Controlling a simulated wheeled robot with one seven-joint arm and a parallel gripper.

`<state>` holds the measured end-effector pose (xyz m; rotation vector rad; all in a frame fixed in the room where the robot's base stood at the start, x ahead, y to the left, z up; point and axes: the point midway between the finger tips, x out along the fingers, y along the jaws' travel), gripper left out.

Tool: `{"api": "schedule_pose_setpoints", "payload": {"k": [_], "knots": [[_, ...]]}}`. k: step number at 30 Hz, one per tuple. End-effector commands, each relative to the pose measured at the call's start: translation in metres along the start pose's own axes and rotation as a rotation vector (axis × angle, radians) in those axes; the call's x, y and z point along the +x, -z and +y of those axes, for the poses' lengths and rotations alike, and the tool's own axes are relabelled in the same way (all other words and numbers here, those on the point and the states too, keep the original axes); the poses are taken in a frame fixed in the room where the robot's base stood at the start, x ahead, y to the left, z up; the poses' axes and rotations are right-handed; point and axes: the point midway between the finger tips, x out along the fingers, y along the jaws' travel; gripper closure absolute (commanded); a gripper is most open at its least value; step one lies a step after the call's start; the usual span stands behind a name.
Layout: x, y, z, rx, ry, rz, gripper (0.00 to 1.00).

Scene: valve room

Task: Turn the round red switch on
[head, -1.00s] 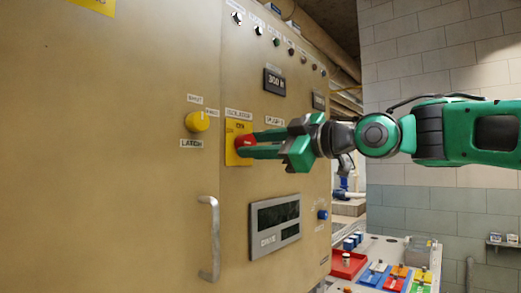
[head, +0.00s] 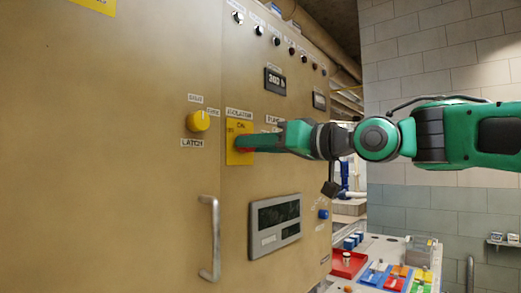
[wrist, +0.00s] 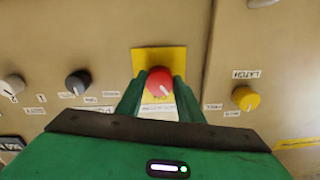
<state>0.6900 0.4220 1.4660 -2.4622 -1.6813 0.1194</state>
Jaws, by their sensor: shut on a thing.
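The round red switch (wrist: 159,82) sits on a yellow plate (wrist: 146,60) on the tan cabinet front. In the head view, the yellow plate (head: 235,153) shows an "ON" label at its top, and the red switch (head: 243,143) is mostly hidden behind my fingers. My gripper (head: 256,142) reaches in from the right. In the wrist view, the fingers of my gripper (wrist: 159,87) lie on both sides of the red switch and are shut on it. The switch's pointer mark is too small to read well.
A yellow knob (head: 199,121) marked "LATCH" is left of the plate. A metal handle (head: 212,238) and a grey display panel (head: 275,225) are below. A dark knob (wrist: 77,83) is nearby in the wrist view. A bench with a red tray (head: 347,264) stands lower right.

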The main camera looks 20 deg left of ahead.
Motion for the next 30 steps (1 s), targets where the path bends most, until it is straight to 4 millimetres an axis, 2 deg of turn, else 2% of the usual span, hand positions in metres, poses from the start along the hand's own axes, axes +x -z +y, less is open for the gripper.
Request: {"api": "schedule_pose_setpoints", "payload": {"k": [15,30], "knots": [[-0.0005,0.0030,0.0011,0.439,-0.013,0.017,0.89],[-0.0005,0.0037,0.0009,0.618,-0.016,0.023,0.89]]}}
